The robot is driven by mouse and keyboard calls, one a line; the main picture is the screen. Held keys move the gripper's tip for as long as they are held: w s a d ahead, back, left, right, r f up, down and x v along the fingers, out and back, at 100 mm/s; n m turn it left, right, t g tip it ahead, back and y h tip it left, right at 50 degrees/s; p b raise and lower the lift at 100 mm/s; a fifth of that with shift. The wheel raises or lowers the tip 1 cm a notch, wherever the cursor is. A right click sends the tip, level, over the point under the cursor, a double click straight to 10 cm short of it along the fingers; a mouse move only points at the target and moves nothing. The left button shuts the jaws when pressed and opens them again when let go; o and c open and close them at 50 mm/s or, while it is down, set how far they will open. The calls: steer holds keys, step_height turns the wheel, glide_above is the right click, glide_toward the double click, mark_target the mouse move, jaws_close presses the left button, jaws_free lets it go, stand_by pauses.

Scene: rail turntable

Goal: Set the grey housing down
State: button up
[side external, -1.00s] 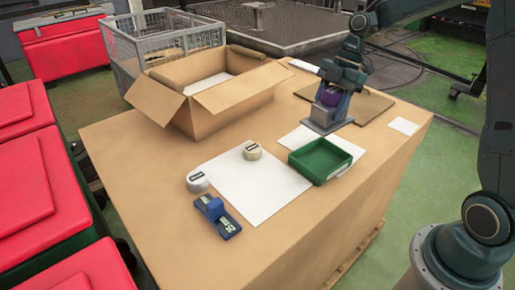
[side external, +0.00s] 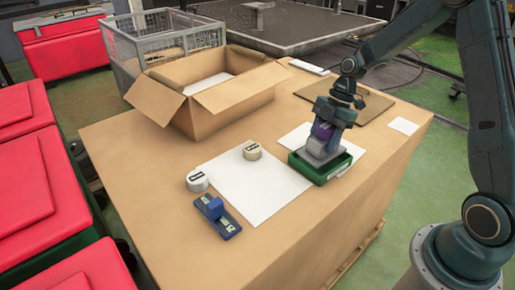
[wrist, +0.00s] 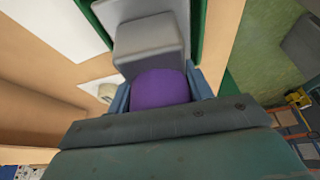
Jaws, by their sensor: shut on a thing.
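The grey housing (side external: 318,150) has a wide grey foot and a rounded purple part. It is over or inside the green tray (side external: 320,179) at the right of the work surface; I cannot tell whether it touches the tray floor. My gripper (side external: 325,133) is above the tray, shut on the housing. In the wrist view, the blue fingers of my gripper (wrist: 161,90) lie on both sides of the purple part, and the grey foot of the housing (wrist: 150,45) extends beyond them. A green tray wall (wrist: 196,25) shows beside it. Much of the tray's inside is hidden.
A white sheet (side external: 248,188) lies left of the tray, with two round pale pieces (side external: 252,151) (side external: 198,181) at its edges. A blue device (side external: 217,215) sits at the front. An open cardboard box (side external: 205,115) stands behind, and a brown board (side external: 372,106) lies behind the tray.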

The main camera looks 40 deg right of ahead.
steer(key=shift+f, duration=1.9)
steer(key=shift+f, duration=0.1)
steer(key=o, duration=1.4)
steer(key=v, duration=1.2)
